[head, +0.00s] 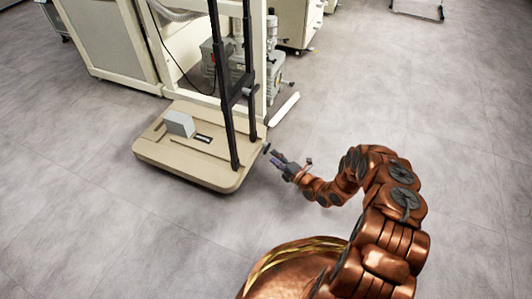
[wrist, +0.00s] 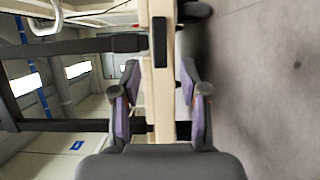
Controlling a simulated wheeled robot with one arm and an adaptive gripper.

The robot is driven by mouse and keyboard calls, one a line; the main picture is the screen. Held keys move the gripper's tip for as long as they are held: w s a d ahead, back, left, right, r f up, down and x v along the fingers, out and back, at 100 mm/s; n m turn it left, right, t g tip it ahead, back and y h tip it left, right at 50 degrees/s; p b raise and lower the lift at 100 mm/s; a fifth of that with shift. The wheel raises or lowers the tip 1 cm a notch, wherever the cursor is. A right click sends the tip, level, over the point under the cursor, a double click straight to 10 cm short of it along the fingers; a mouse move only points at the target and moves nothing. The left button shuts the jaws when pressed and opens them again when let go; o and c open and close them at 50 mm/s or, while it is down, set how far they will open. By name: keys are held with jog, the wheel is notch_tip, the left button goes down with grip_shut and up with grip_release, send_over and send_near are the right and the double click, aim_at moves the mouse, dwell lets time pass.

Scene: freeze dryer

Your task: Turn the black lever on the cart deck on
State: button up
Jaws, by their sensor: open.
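The cart deck (head: 195,172) is a low beige platform with rounded corners, left of centre in the head view. A small black piece (head: 267,148), which looks like the lever, shows at the deck's right edge, just beyond my fingertips. My gripper (head: 277,157) is open, beside that edge. In the wrist view, my gripper (wrist: 159,75) has its purple-padded fingers spread on either side of a beige strip of the cart. A black block (wrist: 160,41) lies on this strip, past the fingertips; I cannot tell whether it is the lever. I see nothing held.
Two black uprights (head: 226,95) rise from the deck. A grey box (head: 180,124) sits on the deck's left part. A beige cabinet (head: 105,40) and grey pump equipment (head: 246,65) stand behind. The floor (head: 440,120) to the right is clear.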

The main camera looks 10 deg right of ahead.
aim_at(266, 149)
jog(key=shift+b+x, duration=0.8)
jog(key=shift+x, duration=2.1)
grip_shut()
